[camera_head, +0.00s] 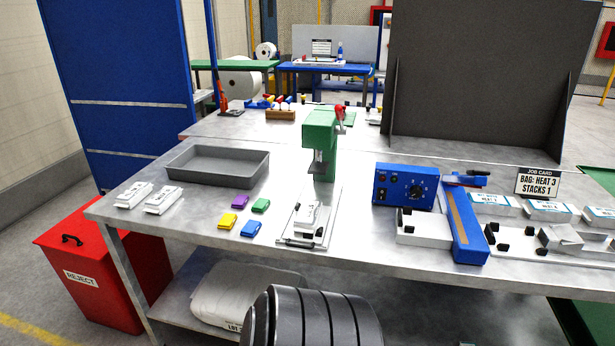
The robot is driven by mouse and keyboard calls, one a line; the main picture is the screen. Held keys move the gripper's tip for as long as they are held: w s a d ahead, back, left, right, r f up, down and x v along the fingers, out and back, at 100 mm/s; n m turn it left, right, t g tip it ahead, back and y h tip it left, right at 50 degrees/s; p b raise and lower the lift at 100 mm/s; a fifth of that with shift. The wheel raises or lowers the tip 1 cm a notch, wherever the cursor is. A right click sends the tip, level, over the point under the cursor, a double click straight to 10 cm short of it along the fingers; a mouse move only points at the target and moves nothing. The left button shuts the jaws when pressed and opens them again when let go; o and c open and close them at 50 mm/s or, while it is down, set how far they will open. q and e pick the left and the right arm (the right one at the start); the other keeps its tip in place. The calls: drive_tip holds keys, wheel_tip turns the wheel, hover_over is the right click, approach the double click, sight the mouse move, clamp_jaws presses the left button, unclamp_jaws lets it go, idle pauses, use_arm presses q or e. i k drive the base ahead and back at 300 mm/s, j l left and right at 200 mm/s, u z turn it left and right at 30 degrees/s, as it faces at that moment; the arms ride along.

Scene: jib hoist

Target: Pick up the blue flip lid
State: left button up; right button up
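The blue flip lid (251,228) lies on the metal workbench (130,222) near its front edge, left of the middle. It is small and flat. A yellow lid (228,221) lies just left of it, a green lid (261,206) just behind it and a purple lid (240,202) behind and to the left. They lie close together in a loose two-by-two group. Neither of my grippers is in view.
A grey tray (218,181) stands behind the lids. White containers (163,200) lie to the left. A green press (321,146) with a white-based fixture (318,232) stands right of the lids. A blue sealer (404,188) is farther right. A red reject bin (82,262) stands at left.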

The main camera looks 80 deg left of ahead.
sight(251, 229)
drive_tip(key=u, duration=2.7)
